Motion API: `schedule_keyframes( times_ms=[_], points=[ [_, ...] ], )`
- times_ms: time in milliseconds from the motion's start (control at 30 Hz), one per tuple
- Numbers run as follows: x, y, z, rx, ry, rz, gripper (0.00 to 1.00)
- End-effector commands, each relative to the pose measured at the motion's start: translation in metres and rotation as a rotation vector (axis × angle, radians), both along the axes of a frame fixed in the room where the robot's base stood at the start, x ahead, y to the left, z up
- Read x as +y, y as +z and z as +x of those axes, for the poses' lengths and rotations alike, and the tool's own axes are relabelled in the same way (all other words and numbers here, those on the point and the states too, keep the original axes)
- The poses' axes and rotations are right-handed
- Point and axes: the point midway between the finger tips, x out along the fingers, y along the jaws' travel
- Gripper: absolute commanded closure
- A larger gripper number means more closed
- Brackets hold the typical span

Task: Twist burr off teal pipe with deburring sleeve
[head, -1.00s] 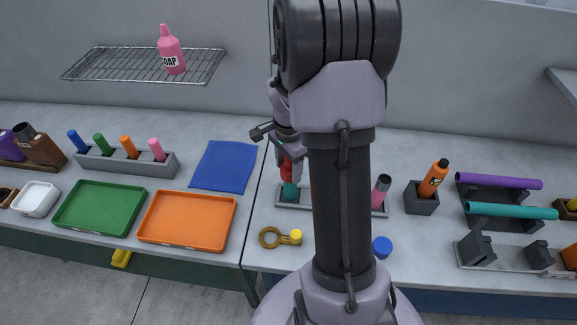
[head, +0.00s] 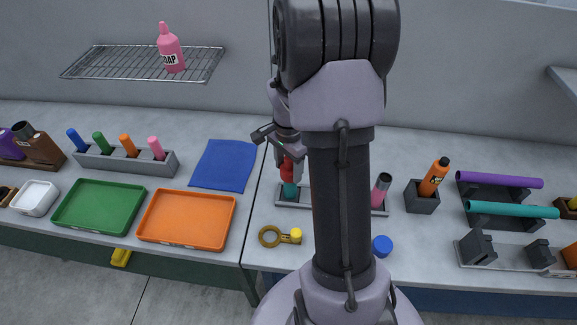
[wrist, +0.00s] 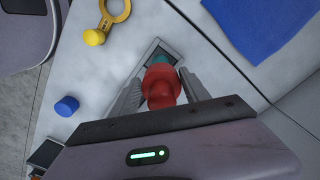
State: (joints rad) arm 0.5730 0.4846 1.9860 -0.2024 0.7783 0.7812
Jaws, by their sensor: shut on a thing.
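My gripper (wrist: 161,84) is shut on a red piece (wrist: 160,88) that looks like the deburring sleeve, with a finger on either side. Below it, the top of an upright teal pipe (wrist: 163,58) shows in the wrist view. In the head view the red sleeve (head: 287,171) sits at the top of the teal pipe (head: 290,190), which stands in a grey rack (head: 300,206). Whether the sleeve fully surrounds the pipe end is hidden, and no burr is visible. My arm covers the middle of the rack.
A pink pipe with a dark top (head: 381,191) stands at the rack's right end. A yellow-capped ring tool (head: 272,237) and a blue cap (head: 382,246) lie in front. A blue cloth (head: 223,165) lies left.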

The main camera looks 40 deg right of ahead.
Motion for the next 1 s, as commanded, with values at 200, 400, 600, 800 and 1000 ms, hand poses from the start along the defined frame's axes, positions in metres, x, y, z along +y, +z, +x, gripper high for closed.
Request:
schedule_keyframes(
  times_ms=[200,400,600,800,1000],
  points=[
    [0.0002,0.0019,-0.0006,0.002,0.371,0.0,0.94],
    [0.0002,0.0001,-0.0004,0.001,0.411,0.0,0.94],
    [0.0,-0.0027,0.0,0.0,0.305,0.0,0.94],
    [0.0,-0.0033,0.0,0.0,0.048,0.0,0.94],
    [0.0,-0.0034,-0.0002,0.0,-0.2,0.0,0.94]
  ],
)
